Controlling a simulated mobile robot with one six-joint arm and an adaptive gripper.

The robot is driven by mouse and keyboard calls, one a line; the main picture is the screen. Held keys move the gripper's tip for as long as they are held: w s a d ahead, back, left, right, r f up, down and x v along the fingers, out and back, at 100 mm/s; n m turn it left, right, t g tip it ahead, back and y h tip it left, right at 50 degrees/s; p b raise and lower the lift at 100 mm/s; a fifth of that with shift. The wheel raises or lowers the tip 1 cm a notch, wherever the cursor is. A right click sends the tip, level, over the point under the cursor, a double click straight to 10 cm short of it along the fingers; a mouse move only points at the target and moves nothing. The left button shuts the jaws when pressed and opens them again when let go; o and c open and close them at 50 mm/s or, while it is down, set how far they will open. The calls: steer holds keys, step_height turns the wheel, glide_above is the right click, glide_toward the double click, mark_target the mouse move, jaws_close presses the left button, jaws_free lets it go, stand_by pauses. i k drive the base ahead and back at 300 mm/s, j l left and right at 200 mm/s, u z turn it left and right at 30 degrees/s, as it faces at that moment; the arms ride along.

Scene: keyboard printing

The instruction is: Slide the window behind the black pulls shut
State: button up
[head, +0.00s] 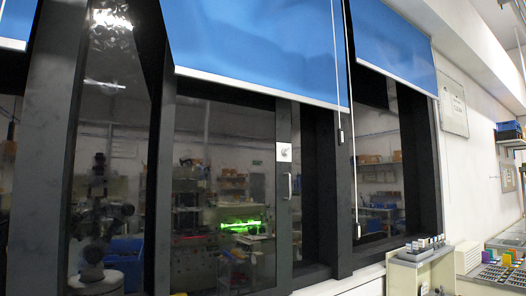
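A dark-framed window (283,225) runs along the wall. Its middle pane (225,150) has a silver plate (284,152) and a slim upright handle (290,186) on its right stile. A dark recess lies right of that stile; I cannot tell whether it is open or glazed. Two pale cords hang from the blue blinds, each ending in a small dark pull: the upper pull (340,137) hangs before a dark post, the lower pull (358,230) before the right-hand glazing (376,175). My gripper is not directly in view; a robot-arm shape shows faintly in the left glass.
Blue blinds (255,45) cover the window's upper part. A wall shelf holds a blue bin (508,126). The glass shows room reflections and a green glow.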

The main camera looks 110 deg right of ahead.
mark_target(224, 225)
steer(key=j+z, duration=0.2)
steer(key=z, duration=3.25)
